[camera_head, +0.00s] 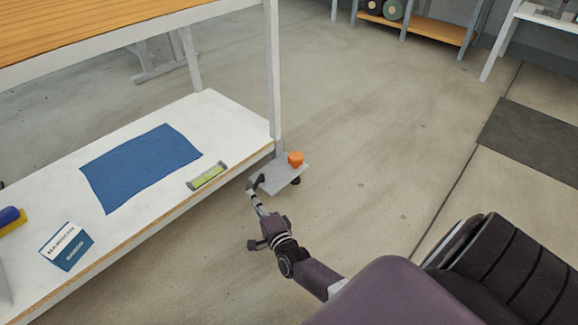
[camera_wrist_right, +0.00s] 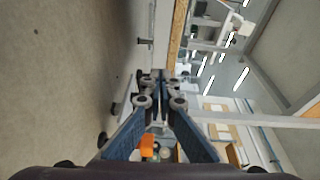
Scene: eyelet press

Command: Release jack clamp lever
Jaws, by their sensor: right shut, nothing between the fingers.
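A grey jack plate (camera_head: 284,178) with an orange knob (camera_head: 295,158) sits low beside the bench leg, just past the lower shelf's end. My right gripper (camera_head: 257,184) reaches up from below to the plate's left edge. Its fingers are together and hold nothing. In the right wrist view the two blue fingers of my right gripper (camera_wrist_right: 160,92) converge to their tips, and a small orange part (camera_wrist_right: 148,146) shows between their bases. I cannot clearly make out the clamp lever or tell whether the fingertips touch it. My left gripper is out of view.
The bench's lower shelf (camera_head: 226,120) holds a blue cloth (camera_head: 140,165), a green-yellow level (camera_head: 207,176) and a blue-white box (camera_head: 67,246). A white bench leg (camera_head: 273,75) stands right behind the plate. The concrete floor (camera_head: 385,130) to the right is open, with a dark mat (camera_head: 535,140) beyond.

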